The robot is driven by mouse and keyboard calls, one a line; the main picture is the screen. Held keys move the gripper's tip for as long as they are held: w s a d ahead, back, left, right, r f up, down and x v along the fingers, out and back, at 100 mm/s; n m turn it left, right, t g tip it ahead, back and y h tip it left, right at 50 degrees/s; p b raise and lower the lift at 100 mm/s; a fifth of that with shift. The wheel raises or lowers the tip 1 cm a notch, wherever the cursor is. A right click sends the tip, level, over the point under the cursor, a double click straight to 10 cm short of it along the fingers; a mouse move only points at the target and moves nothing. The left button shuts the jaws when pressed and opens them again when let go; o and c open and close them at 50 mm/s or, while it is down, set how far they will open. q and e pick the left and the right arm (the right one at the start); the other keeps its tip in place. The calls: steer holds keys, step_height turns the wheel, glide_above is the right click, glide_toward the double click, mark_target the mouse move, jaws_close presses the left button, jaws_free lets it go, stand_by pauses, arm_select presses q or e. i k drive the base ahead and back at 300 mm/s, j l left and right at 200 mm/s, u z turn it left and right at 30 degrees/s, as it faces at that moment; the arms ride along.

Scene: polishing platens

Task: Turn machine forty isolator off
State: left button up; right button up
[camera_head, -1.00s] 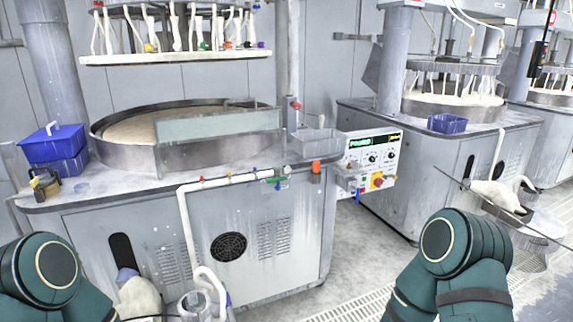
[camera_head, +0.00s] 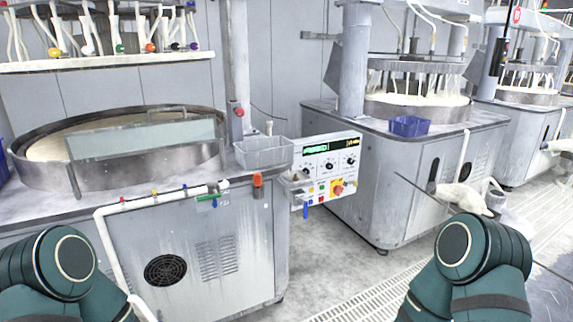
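A white control panel (camera_head: 328,158) stands out from the right end of the near polishing machine (camera_head: 222,245), in the middle of the view. It has a lit green display, black dials and coloured buttons. A red knob on a yellow plate (camera_head: 338,187), which looks like an isolator switch, sits at its lower right. The knob's position is too small to read, and I see no legible machine number. My two green arms show at the bottom left and bottom right, apart from the panel. Both grippers are out of view.
A grey tray (camera_head: 264,153) sits on the near machine beside the panel. An orange item (camera_head: 257,181) is at the machine's edge. A second machine (camera_head: 410,165) with a blue bin (camera_head: 409,126) stands behind right. Open floor (camera_head: 330,265) lies in front of the panel.

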mark_target(338, 191)
steer(key=i+l, duration=0.25)
steer(key=i+l+z, duration=0.15)
steer(key=i, duration=0.3)
steer(key=i+l, duration=0.65)
steer(key=i, duration=0.15)
steer(key=i+l+z, duration=0.1)
steer(key=i+l, duration=0.25)
steer(key=i, duration=0.15)
steer(key=i+l, duration=0.35)
steer(key=i, duration=0.15)
steer(key=i+l+z, duration=0.1)
steer(key=i+l, duration=0.2)
steer(key=i, duration=0.2)
